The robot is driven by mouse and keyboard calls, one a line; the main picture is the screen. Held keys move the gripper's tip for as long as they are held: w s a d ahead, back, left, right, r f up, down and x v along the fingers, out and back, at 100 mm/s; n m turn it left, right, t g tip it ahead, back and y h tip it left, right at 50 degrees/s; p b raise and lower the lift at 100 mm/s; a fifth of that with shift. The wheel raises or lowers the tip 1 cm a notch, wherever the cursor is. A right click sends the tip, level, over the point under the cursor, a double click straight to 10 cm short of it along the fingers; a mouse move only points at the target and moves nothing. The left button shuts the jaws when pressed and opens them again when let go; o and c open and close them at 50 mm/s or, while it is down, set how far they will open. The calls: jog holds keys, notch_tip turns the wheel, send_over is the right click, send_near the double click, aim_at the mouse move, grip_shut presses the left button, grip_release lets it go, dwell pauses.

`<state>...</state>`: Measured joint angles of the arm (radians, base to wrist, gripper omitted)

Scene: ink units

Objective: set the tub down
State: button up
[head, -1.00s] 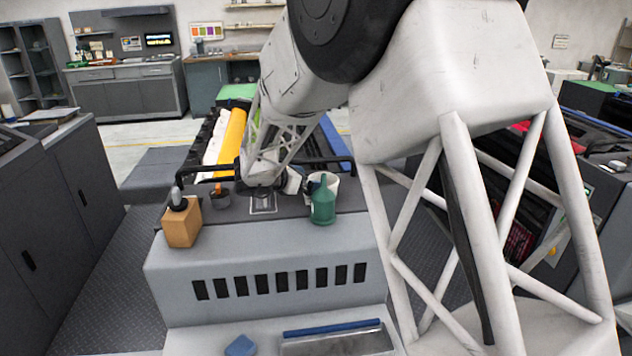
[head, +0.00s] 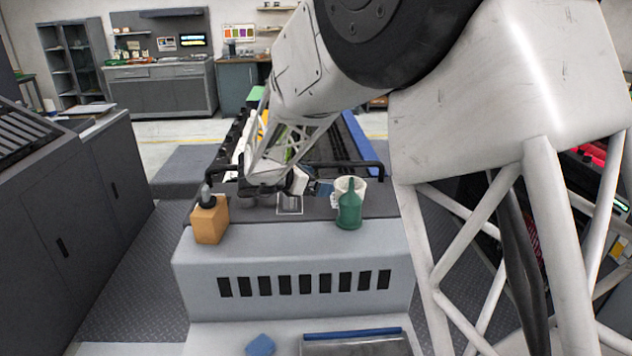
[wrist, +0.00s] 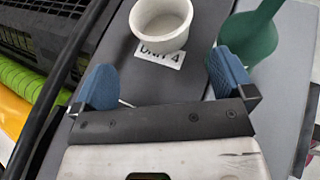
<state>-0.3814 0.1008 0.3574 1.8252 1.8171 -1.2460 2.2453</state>
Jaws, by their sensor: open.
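The tub is a small white round cup (wrist: 160,22), upright on the dark machine top beside a white label (wrist: 161,55) reading what looks like "UNIT 4". In the head view the tub (head: 345,183) is partly hidden behind a green bottle (head: 349,210). My gripper (wrist: 161,62) is open, its blue pads wide apart with nothing between them. The tub lies ahead of the fingertips, apart from them. In the head view my gripper (head: 318,188) is just left of the tub, low over the machine top, partly hidden by my own arm.
A black rail (head: 375,168) runs behind. A metal square (head: 289,203) is set in the top.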

dwell(0.4)
notch_tip(320, 180, up, 9)
jog(key=s+d+n+t+y, duration=0.1)
jog(key=d+n+t+y, duration=0.35)
jog(key=n, duration=0.75)
jog(key=s+a+r+n+t+y, duration=0.2)
jog(key=s+r+n+y, duration=0.2)
jog(key=s+n+y, duration=0.8)
jog(key=s+d+f+n+g+h, duration=0.1)
jog(key=s+d+f+n+g, duration=0.2)
jog(key=s+n, duration=0.5)
jog(key=s+d+f+n+g+h, duration=0.2)
jog(key=s+n, duration=0.6)
jog(key=s, duration=0.6)
jog(key=s+d+f+n+g+h, duration=0.1)
jog(key=s+d+f+n+g, duration=0.3)
jog(key=s+n, duration=0.4)
jog(key=s+d+g, duration=0.1)
jog(key=s, duration=0.2)
jog(key=shift+d+f+n+h, duration=0.15)
jog(key=shift+d+n+h, duration=0.15)
jog(key=shift+h, duration=0.05)
